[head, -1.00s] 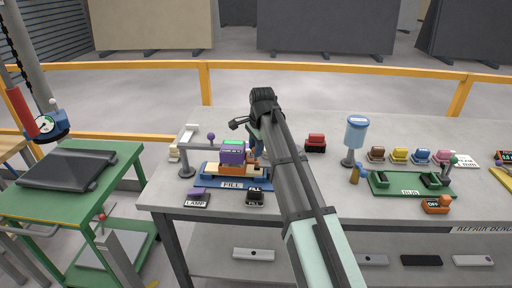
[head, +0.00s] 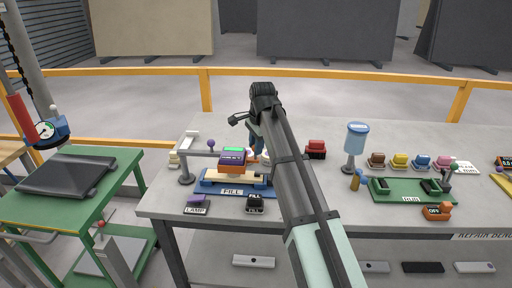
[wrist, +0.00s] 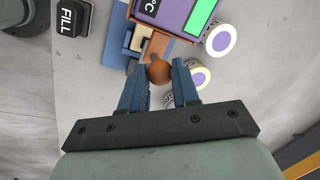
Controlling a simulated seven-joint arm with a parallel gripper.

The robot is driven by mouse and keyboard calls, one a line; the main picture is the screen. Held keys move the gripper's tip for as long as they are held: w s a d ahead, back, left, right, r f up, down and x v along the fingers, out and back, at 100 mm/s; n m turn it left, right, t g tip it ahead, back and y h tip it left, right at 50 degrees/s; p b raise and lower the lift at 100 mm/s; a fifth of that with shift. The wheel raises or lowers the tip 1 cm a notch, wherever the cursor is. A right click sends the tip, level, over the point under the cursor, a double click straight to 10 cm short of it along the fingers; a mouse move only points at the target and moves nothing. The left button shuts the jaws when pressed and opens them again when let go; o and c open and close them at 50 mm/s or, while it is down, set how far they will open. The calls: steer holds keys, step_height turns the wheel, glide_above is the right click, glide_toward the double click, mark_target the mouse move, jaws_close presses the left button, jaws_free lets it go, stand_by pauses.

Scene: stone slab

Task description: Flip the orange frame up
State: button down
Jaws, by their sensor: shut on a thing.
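The orange frame (head: 235,167) is on the blue FILL base (head: 207,187) on the left half of the bench. A purple unit with a green screen (head: 234,151) sits in it, and both look tilted. In the wrist view the frame's edge (wrist: 183,43) runs beside the purple unit (wrist: 173,14). A round orange-brown knob (wrist: 159,72) sits between the blue fingertips of my gripper (wrist: 160,84), which is shut on it. In the head view my arm hides most of the gripper.
A lamp post (head: 186,165) with an arm and purple knob stands left of the base. LAMP (head: 196,204) and FILL (head: 255,204) switches lie in front. A blue-topped dispenser (head: 356,139) and a green RUN base (head: 408,194) stand to the right.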

steer(key=c, duration=0.8)
jaws_free()
steer(key=shift+r, duration=0.15)
steer(key=r, duration=0.4)
steer(key=s+d+r, duration=0.1)
steer(key=r, duration=0.4)
steer(key=s+r, duration=0.1)
steer(key=r, duration=0.3)
steer(key=shift+s+d+r, duration=0.1)
steer(key=shift+d+r, duration=0.15)
steer(key=shift+r, duration=0.05)
